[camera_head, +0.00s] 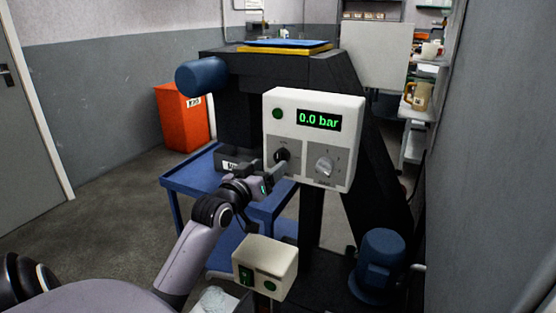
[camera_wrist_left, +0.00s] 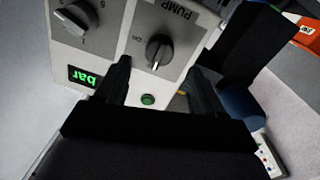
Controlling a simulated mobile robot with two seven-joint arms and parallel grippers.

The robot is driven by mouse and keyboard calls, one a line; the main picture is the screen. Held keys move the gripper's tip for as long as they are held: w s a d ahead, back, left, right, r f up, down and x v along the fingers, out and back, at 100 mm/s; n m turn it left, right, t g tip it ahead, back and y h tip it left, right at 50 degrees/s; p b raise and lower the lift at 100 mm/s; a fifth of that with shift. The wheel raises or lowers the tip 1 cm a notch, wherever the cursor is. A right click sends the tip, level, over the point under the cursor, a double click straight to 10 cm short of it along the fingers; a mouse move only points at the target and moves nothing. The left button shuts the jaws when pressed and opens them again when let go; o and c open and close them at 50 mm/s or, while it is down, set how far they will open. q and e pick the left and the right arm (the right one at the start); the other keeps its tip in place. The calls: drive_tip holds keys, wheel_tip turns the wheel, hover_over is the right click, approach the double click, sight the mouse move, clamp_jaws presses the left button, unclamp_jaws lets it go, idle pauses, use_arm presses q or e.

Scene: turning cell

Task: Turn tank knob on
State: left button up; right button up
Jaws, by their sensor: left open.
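A white control box (camera_head: 310,110) has a green "0.0 bar" display (camera_head: 319,119) and two knobs. The left, dark knob (camera_head: 282,156) sits on a panel reading PUMP in the left wrist view, where the knob (camera_wrist_left: 158,50) shows with its white mark. The right, grey knob (camera_head: 324,165) shows partly at the upper left of the wrist view (camera_wrist_left: 75,15); its label is not readable. My left gripper (camera_head: 272,177) is open just in front of the dark knob. In the wrist view its fingers (camera_wrist_left: 160,78) point toward that knob, which appears beyond the tips.
A small switch box (camera_head: 264,268) stands below the control box. A blue cart (camera_head: 190,182) is behind my left arm. A blue motor (camera_head: 380,262) stands at the lower right. A dark machine frame (camera_head: 340,75) rises behind. A grey wall (camera_head: 490,150) bounds the right.

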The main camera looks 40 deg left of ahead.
sight(277, 160)
use_arm(q)
drive_tip(key=shift+x, duration=2.5)
drive_tip(key=c, duration=1.1)
